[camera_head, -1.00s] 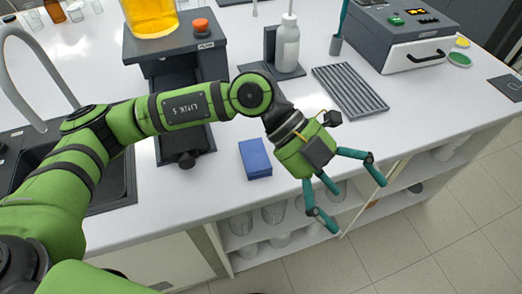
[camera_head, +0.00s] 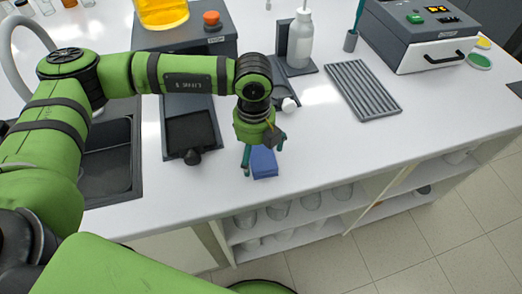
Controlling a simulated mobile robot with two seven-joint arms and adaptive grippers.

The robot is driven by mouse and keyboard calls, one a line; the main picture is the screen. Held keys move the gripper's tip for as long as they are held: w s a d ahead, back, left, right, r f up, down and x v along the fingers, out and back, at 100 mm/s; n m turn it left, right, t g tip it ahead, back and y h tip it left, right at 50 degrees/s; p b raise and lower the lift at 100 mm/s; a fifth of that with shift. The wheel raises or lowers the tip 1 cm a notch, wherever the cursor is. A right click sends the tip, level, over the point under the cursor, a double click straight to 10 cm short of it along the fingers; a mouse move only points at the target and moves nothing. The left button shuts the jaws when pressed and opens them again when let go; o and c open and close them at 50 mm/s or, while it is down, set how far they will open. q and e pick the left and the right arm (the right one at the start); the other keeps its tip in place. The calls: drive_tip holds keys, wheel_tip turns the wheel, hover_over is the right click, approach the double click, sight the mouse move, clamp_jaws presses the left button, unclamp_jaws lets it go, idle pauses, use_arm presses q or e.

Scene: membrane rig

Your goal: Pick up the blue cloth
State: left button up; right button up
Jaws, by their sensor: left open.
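The blue cloth (camera_head: 263,165) is a small folded block lying flat on the white bench, near its front edge. My left gripper (camera_head: 263,166) points down right over it, with one teal finger on the cloth's left side and the other at its right. The fingers are open. The gripper body hides the back part of the cloth, and I cannot tell whether the fingers touch it. My right gripper is not in view.
A dark sink (camera_head: 108,165) lies to the left. A grey device with a black tray (camera_head: 190,134) stands just left of the cloth. A white bottle (camera_head: 299,42) and a ribbed grey rack (camera_head: 362,88) stand behind to the right. The bench (camera_head: 345,145) right of the cloth is clear.

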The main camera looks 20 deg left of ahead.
sight(258, 156)
use_arm(q)
drive_tip(key=shift+f, duration=0.2)
drive_tip(key=c, duration=0.9)
drive_tip(key=shift+c, duration=0.2)
drive_tip(key=shift+r, duration=0.15)
drive_tip(key=shift+r+b, duration=0.25)
drive_tip(key=shift+b, duration=0.05)
drive_tip(key=r, duration=0.1)
drive_tip(key=r+b, duration=0.1)
drive_tip(key=d+r, duration=0.1)
drive_tip(key=shift+s+r+b, duration=0.25)
drive_tip(key=shift+b, duration=0.15)
drive_tip(key=s+d+r+b, duration=0.3)
drive_tip(key=s+d+r, duration=0.4)
drive_tip(key=d, duration=0.1)
drive_tip(key=shift+s+f, duration=0.1)
